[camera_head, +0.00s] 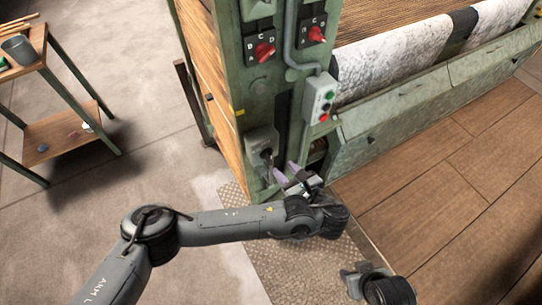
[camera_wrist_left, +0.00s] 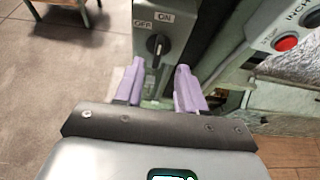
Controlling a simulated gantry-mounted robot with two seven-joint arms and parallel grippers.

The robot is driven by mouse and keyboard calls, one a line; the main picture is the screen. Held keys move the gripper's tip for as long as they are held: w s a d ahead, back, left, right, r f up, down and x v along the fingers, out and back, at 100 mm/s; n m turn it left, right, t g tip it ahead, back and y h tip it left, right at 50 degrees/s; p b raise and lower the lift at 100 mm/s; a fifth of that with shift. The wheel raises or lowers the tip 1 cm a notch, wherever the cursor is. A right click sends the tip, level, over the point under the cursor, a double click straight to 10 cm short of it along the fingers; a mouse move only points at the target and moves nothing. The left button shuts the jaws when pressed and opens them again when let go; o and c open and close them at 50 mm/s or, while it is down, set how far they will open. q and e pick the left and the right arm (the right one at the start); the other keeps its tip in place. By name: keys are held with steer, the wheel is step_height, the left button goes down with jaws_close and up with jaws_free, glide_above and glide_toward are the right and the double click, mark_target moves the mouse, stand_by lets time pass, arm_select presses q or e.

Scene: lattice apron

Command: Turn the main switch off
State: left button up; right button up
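The main switch is a grey box (camera_wrist_left: 170,22) with OFF and ON labels and a black rotary knob (camera_wrist_left: 157,45). In the head view the grey switch box (camera_head: 261,141) sits low on the green machine post. The knob looks roughly upright in the left wrist view; I cannot tell its exact setting. My left gripper (camera_head: 286,173) is in front of the switch, its purple fingers apart. In the left wrist view the open gripper (camera_wrist_left: 160,70) has the knob just beyond and between its fingertips, with nothing held. My right gripper (camera_head: 354,280) shows only partly at the bottom.
Two red selector switches (camera_head: 262,50) are higher on the post. A green-framed cart (camera_head: 62,135) stands left. Floor between cart and machine is free.

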mark_target(271, 156)
arm_select(q)
steer(key=b+x, duration=0.1)
steer(key=x, duration=0.8)
steer(key=shift+s, duration=0.1)
jaws_close()
